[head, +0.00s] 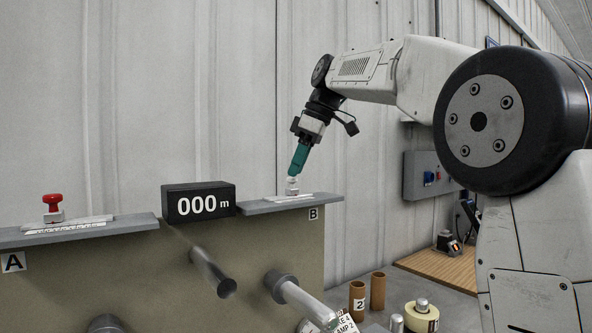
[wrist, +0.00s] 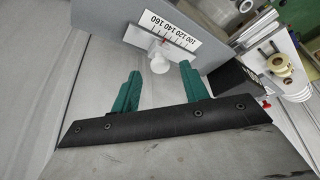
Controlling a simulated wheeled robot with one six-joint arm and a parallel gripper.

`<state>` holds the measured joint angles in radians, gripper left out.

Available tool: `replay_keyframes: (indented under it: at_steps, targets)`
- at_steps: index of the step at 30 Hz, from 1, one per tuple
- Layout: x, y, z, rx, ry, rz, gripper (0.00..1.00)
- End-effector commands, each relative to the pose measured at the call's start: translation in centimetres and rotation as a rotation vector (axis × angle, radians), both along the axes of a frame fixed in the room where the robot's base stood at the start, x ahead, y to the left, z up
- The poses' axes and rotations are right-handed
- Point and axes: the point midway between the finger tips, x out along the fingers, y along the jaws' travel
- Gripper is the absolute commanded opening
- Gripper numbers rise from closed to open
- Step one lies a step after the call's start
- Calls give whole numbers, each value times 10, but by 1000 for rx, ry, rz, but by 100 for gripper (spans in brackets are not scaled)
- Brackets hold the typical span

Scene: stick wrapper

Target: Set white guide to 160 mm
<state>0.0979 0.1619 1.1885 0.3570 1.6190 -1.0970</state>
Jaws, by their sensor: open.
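The white guide (head: 292,186) with its round white knob stands on the grey ledge marked B. In the wrist view the white knob (wrist: 160,65) shows beside a white scale (wrist: 172,30) printed 100, 120, 140 and 160. The guide is near the 140 to 160 end, but I cannot read its exact setting. My gripper (head: 296,173) is tilted down just above the knob. In the wrist view my gripper (wrist: 160,76) has its green fingers spread, one on each side of the knob, with gaps and nothing held.
A red-knobbed guide (head: 53,207) sits on ledge A at the left. A black display (head: 198,203) reading 000 m stands between the ledges. Metal rods stick out below. Brown tubes (head: 378,290) and a tape roll (head: 421,317) stand at lower right. A wall rises close behind.

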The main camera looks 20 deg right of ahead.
Motion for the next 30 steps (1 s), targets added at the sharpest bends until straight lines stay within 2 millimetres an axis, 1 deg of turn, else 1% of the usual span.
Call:
replay_keyframes:
  at_steps: [1,4,13,14,15,18,22,27,30]
  targets:
    - [1,2,-5,0,2,1,45]
    - [2,5,-12,0,1,0,45]
    - [3,5,-14,0,-1,0,45]
    - [3,5,-14,0,-1,0,36]
    - [3,5,-14,0,-1,0,25]
    - [3,5,-14,0,-1,0,0]
    - [3,4,-14,0,0,-1,0]
    - [8,-13,-14,0,-1,-4,0]
    - [8,-15,-13,0,-2,-2,0]
